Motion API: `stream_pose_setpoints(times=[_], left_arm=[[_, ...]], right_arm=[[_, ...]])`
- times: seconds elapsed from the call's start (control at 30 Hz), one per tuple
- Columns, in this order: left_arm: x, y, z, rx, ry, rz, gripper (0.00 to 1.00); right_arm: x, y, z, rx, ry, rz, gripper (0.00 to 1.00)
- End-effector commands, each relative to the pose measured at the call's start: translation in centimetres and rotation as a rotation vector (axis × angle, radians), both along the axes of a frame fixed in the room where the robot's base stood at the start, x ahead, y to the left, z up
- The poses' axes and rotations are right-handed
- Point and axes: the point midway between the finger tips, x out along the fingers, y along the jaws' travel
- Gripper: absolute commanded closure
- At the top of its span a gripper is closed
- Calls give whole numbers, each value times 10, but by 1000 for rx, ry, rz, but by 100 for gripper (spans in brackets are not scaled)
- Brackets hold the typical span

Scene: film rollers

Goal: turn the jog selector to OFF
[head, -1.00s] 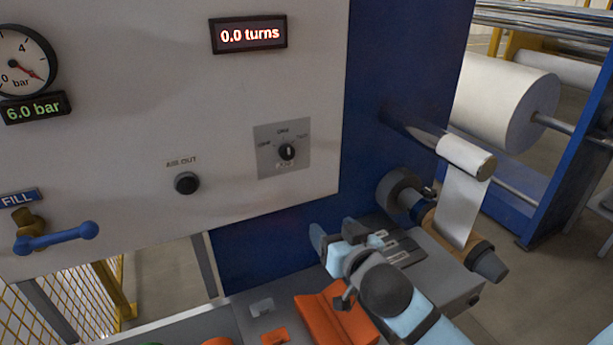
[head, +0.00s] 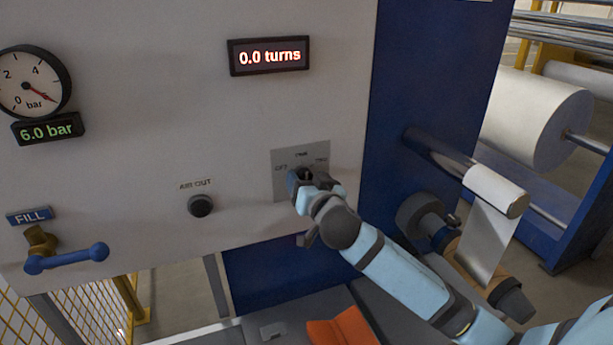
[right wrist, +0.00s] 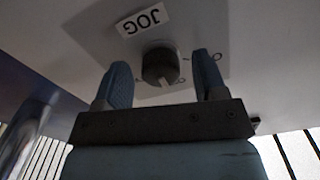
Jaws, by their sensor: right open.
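The jog selector is a dark round knob (right wrist: 160,66) with a white mark, on a grey plate (head: 285,158) on the white panel. The plate has a label on the left, one at the top centre and one on the right; the left one seems to read OFF. In the right wrist view the plate is upside down, and the mark points to the middle position. My right gripper (head: 307,178) is open at the plate, with a finger on each side of the knob and gaps showing. It mostly hides the knob in the head view. My left gripper is not in view.
A black AIR OUT button (head: 200,205) sits left of the plate. A blue-handled FILL valve (head: 66,257) is at the lower left. A display (head: 269,56) reads 0.0 turns. A roller (head: 497,191) with white film sticks out on the right. An orange object (head: 342,328) lies below.

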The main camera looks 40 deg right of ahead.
Motion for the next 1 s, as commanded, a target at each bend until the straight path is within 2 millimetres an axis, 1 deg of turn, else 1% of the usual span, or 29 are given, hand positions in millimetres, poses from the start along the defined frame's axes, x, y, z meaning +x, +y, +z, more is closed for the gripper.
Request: stream_pose_setpoints(times=[0.1, 0.33, 0.37, 0.4, 0.57, 0.83, 1.0], left_arm=[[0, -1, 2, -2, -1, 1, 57], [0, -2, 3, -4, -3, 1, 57], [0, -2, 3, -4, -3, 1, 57], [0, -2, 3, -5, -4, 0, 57], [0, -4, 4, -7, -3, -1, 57], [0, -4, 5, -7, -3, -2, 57], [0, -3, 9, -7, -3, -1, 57]], right_arm=[[4, -1, 0, 0, 0, 0, 35], [5, -1, -1, 1, 1, 0, 35], [5, -1, -1, 0, 1, 0, 37], [5, -1, -1, 0, 1, 0, 47], [5, -1, -1, 0, 1, 0, 83], [5, -1, 0, -15, 5, -1, 84], [5, -1, 0, -73, 20, -1, 84]])
